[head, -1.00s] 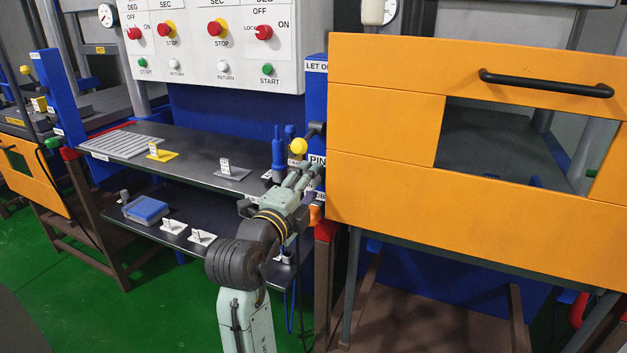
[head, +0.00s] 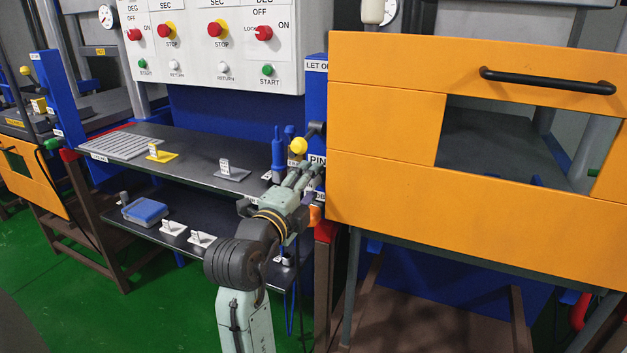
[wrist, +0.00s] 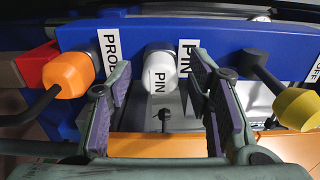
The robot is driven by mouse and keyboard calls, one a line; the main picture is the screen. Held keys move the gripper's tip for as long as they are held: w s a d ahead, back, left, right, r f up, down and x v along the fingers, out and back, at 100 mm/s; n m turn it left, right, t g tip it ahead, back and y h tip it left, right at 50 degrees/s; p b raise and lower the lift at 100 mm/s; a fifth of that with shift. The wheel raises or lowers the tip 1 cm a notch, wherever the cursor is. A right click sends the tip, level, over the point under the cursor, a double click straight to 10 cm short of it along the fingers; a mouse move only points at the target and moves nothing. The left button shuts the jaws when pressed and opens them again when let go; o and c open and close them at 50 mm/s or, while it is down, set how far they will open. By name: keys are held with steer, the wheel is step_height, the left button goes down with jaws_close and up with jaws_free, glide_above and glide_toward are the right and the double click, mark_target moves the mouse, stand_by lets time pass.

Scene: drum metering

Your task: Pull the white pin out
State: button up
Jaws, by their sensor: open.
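The white pin (wrist: 160,73) shows in the wrist view, a white knob labelled PIN on the blue panel (wrist: 222,42). My gripper (wrist: 163,92) is open, its two fingers to the left and right of the pin with gaps on both sides. I cannot tell whether the fingertips reach as far as the knob. In the head view my gripper (head: 304,180) is at the blue post beside the orange door, and the white pin is hidden there.
An orange knob (wrist: 70,70) on a black rod is left of the pin, and a yellow-tipped black lever (wrist: 290,102) is right. The orange door (head: 470,210) stands right of my arm. A shelf (head: 190,165) with small labelled holders lies left.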

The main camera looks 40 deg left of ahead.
steer(key=shift+b, duration=0.4)
steer(key=shift+c, duration=0.3)
jaws_close()
stand_by(0.6)
steer(key=shift+s, duration=0.1)
steer(key=shift+b+v, duration=1.1)
steer(key=shift+v, duration=1.85)
steer(key=shift+s, duration=0.1)
steer(key=shift+b+v, duration=0.6)
steer(key=shift+v, duration=1.3)
steer(key=shift+d, duration=0.1)
